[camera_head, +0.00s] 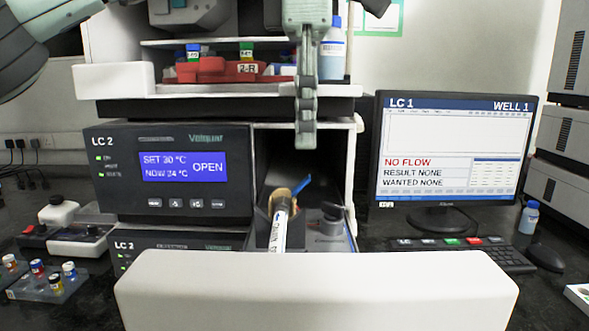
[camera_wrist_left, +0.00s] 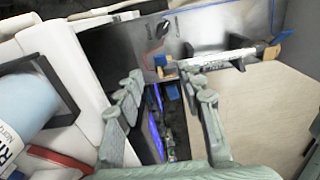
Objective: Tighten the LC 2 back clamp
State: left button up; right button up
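LC 2 (camera_head: 170,170) has its compartment open. Inside lies a white column (camera_head: 279,230) with printed text, its near end hidden behind the white front panel. At its far end are a tan fitting (camera_head: 280,198) and a raised blue clamp lever (camera_head: 301,186). The column (camera_wrist_left: 235,56) also shows in the left wrist view, with blue parts near both ends; which end is the back is hard to tell there. My left gripper (camera_head: 306,138) hangs above the compartment, apart from the lever. Its fingers (camera_wrist_left: 168,90) are spread and empty. My right gripper is not in view.
A shelf above holds a red rack (camera_head: 215,72) and a bottle (camera_head: 332,52), close beside my left gripper. A monitor (camera_head: 450,150) and keyboard (camera_head: 460,257) stand at right. Vial racks (camera_head: 48,285) sit at left. A white panel (camera_head: 315,290) spans the front.

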aim_at(305, 180)
pick_arm(q)
notch_tip(305, 180, down, 6)
jog(key=shift+r, duration=0.25)
jog(key=shift+f, duration=0.65)
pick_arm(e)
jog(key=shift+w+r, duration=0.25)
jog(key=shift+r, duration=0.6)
pick_arm(q)
grip_shut()
